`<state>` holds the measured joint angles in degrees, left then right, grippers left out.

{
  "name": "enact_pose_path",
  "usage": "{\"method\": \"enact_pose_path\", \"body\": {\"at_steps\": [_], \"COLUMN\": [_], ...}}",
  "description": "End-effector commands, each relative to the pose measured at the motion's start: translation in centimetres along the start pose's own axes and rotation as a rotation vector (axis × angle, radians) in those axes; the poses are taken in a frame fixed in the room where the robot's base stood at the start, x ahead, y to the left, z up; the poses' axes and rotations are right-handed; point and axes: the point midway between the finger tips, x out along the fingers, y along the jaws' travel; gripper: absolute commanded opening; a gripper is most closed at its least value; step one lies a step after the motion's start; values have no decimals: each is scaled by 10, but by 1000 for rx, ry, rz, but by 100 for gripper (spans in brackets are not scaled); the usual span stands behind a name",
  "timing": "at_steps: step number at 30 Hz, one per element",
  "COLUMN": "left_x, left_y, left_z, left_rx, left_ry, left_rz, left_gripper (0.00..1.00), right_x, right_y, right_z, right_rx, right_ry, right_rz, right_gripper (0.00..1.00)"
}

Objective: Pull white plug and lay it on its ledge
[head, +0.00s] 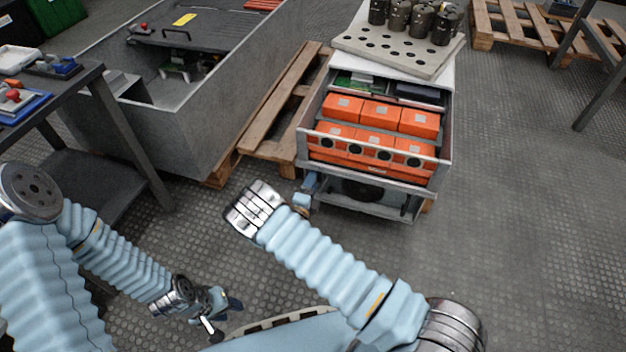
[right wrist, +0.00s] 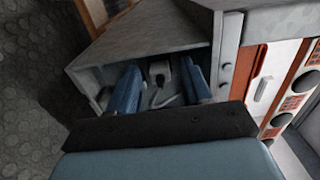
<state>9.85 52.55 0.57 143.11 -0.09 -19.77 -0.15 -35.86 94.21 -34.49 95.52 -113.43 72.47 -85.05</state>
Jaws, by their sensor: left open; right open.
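In the right wrist view, a small grey plug-like piece (right wrist: 160,70) sits inside a grey recess in the side of the cabinet. Its colour is dim in the shade, so I cannot tell for sure that it is the white plug. My right gripper (right wrist: 159,82) is open, with one blue finger on each side of this piece; contact is not clear. In the head view, my right gripper (head: 306,191) is at the lower left corner of the capacitor cabinet (head: 445,160), and the plug is hidden there. My left gripper (head: 218,308) is open and empty, low over the floor. I cannot make out the ledge for certain.
Orange capacitor units (head: 380,115) fill the cabinet. A grey perforated plate (head: 395,55) with several dark cylinders lies on top. A wooden pallet (head: 275,125) and a large grey bin (head: 185,135) stand to the left. The floor right of the cabinet is clear.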

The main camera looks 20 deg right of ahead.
Motion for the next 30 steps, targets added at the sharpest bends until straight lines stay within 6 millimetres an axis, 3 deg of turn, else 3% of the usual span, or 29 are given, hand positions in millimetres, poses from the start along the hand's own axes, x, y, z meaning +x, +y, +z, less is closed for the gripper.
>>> {"method": "enact_pose_path", "body": {"at_steps": [26,30], "left_x": [2,2], "left_y": [-1,-1], "left_z": [0,0], "left_rx": [0,0], "left_ry": [0,0], "left_rz": [0,0], "left_gripper": [43,43], "right_x": [0,0], "right_y": [0,0], "right_z": [0,0], "right_rx": [0,0], "right_ry": [0,0], "right_rz": [0,0], "right_gripper": [49,28]}}
